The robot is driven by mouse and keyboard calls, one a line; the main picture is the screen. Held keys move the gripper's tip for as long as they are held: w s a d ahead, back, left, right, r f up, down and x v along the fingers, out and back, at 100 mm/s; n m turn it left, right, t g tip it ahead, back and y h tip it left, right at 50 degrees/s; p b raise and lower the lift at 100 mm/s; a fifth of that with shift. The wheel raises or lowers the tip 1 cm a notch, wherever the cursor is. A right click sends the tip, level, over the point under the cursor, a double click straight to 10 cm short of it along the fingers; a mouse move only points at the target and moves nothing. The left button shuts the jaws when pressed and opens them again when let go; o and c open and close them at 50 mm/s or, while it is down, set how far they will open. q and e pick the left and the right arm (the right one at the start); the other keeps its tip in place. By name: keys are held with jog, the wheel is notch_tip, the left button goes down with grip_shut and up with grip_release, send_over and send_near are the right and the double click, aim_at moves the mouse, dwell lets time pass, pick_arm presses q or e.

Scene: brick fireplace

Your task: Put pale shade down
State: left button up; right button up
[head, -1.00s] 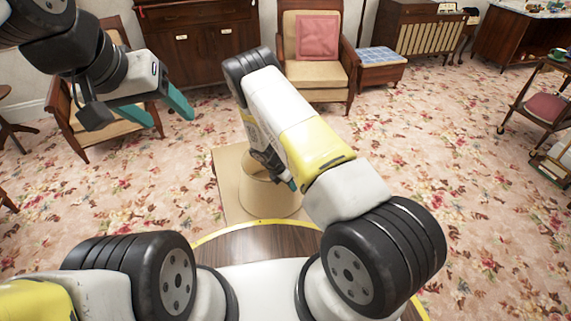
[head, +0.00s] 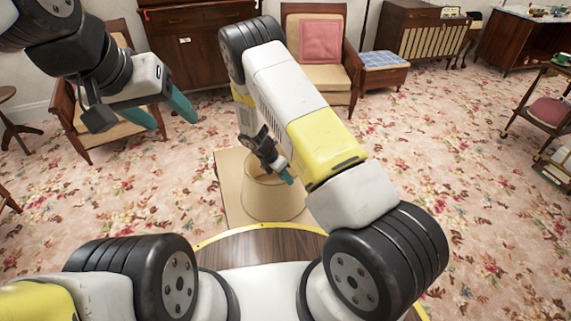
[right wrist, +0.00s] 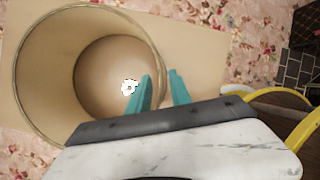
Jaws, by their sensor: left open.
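The pale shade (head: 268,205) is a beige, open-topped drum standing upright on a tan board (head: 231,198) in the head view. It fills the left of the right wrist view (right wrist: 38,75), where a small white spot shows inside it. My right gripper (right wrist: 160,78) is at the shade's rim, one teal finger inside the wall and one outside. The fingers are apart with a gap around the wall. In the head view my right gripper (head: 288,178) is partly hidden by my arm. My left gripper (head: 174,112) is open and empty, raised at the upper left.
An armchair with a pink cushion (head: 320,41) and a blue-topped stool (head: 384,60) stand behind. A wooden armchair (head: 85,125) is beyond my left gripper. A trolley (head: 540,105) stands at right. Floral carpet (head: 420,140) is clear right of the board.

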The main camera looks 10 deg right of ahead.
jog(key=s+d+r+m+y, duration=0.15)
jog(key=r+m, duration=0.25)
jog(key=r, duration=0.7)
jog(key=s+r+m+t+y, duration=0.1)
jog(key=s+r+m, duration=0.3)
jog(key=r, duration=0.6)
jog(key=s+d+r+m+y, duration=0.15)
jog(key=r+m, duration=0.35)
jog(key=r, duration=0.6)
jog(key=s+d+r+m+t+y, duration=0.1)
jog(key=s+r+m, duration=0.4)
jog(key=s, duration=0.5)
jog(key=s+d+r+m+t+y, duration=0.1)
jog(key=s+r+m+t, duration=0.2)
jog(key=s+r+m, duration=0.3)
jog(key=s+r, duration=0.3)
jog(key=s, duration=0.1)
jog(key=shift+s+r+y, duration=0.15)
jog(key=shift+s+y, duration=0.1)
jog(key=shift+y, duration=0.15)
